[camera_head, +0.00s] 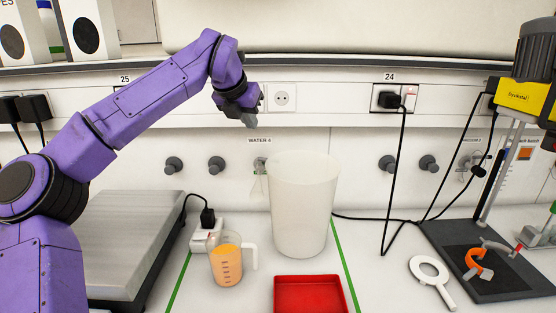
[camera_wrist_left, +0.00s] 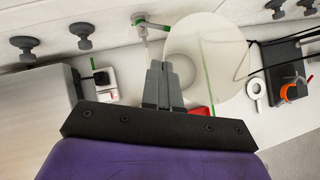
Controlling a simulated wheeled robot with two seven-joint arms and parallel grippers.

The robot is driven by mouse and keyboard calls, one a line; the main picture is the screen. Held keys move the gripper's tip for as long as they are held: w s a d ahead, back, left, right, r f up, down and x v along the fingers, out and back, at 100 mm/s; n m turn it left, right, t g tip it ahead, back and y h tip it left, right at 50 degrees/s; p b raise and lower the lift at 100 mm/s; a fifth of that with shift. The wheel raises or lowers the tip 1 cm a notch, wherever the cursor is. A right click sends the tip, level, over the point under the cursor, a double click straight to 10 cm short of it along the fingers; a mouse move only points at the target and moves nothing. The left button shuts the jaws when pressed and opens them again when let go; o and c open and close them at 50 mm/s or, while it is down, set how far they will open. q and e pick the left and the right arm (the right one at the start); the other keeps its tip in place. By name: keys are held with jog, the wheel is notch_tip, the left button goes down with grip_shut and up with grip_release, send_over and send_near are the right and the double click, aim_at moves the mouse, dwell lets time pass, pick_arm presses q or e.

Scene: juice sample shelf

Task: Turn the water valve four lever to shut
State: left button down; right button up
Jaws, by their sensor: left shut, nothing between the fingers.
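The water valve four (camera_head: 259,163) is a pale tap on the back wall, below the "WATER 4" label. Its lower part sits at the left rim of a tall white container (camera_head: 303,205). In the left wrist view the valve's lever (camera_wrist_left: 152,24) has green on it and lies roughly sideways, pointing right, beyond my fingertips. My left gripper (camera_head: 249,118) is shut and empty, above the valve and near the label. Its closed fingers also show in the left wrist view (camera_wrist_left: 157,68), apart from the lever. My right gripper is not in view.
A measuring jug of orange liquid (camera_head: 227,262) stands in front of the container, near a red tray (camera_head: 310,296). Dark knobs (camera_head: 216,163) line the wall. A metal-topped device (camera_head: 125,240) is at left, and a black stand base (camera_head: 480,262) at right.

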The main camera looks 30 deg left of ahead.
pick_arm(q)
notch_tip(320, 180, down, 6)
jog(key=f+b, duration=0.1)
jog(key=b, duration=0.5)
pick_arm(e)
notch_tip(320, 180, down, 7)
pick_arm(q)
jog(key=p, duration=0.2)
send_near(268, 160)
notch_tip(268, 160, down, 4)
jog(key=d, duration=0.1)
jog(key=w+p, duration=0.1)
jog(key=w+f, duration=0.1)
jog(key=w+p, duration=0.1)
jog(key=shift+w+a+f+p, duration=0.25)
jog(key=shift+w+f+p, duration=0.05)
jog(key=shift+w+f, duration=0.1)
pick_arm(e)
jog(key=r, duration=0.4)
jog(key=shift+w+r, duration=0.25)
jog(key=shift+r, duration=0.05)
pick_arm(q)
jog(key=shift+s+a, duration=0.1)
